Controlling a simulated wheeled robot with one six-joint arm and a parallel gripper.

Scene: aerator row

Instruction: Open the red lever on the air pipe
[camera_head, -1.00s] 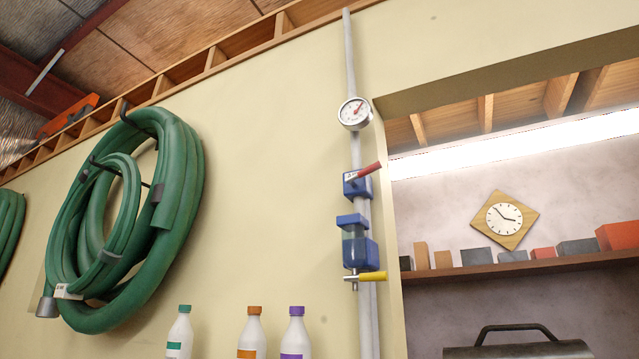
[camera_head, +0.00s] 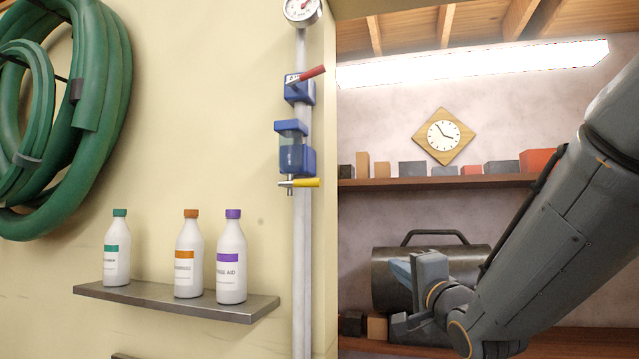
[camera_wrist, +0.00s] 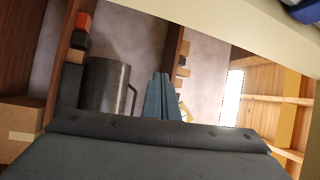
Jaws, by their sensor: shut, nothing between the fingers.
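The red lever (camera_head: 311,74) sits on a blue valve body (camera_head: 298,92) on the grey air pipe (camera_head: 302,230). It sticks out to the right and slants upward, across the pipe's line. My gripper (camera_head: 408,264) is in the head view, right of and below the lever, well apart from it. Its blue-grey fingers are together and hold nothing. The fingers also show in the wrist view (camera_wrist: 159,78), facing the shelves. The red lever is not visible in the wrist view; a blue part (camera_wrist: 302,10) is cut off at its top right corner.
A yellow lever (camera_head: 306,182) sits below a blue filter unit (camera_head: 292,150) on the same pipe; a gauge (camera_head: 301,10) is above. Bottles stand on a metal shelf (camera_head: 180,302) at left. A dark tank (camera_head: 385,285) and boxed shelf (camera_head: 480,182) lie in the recess behind my arm.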

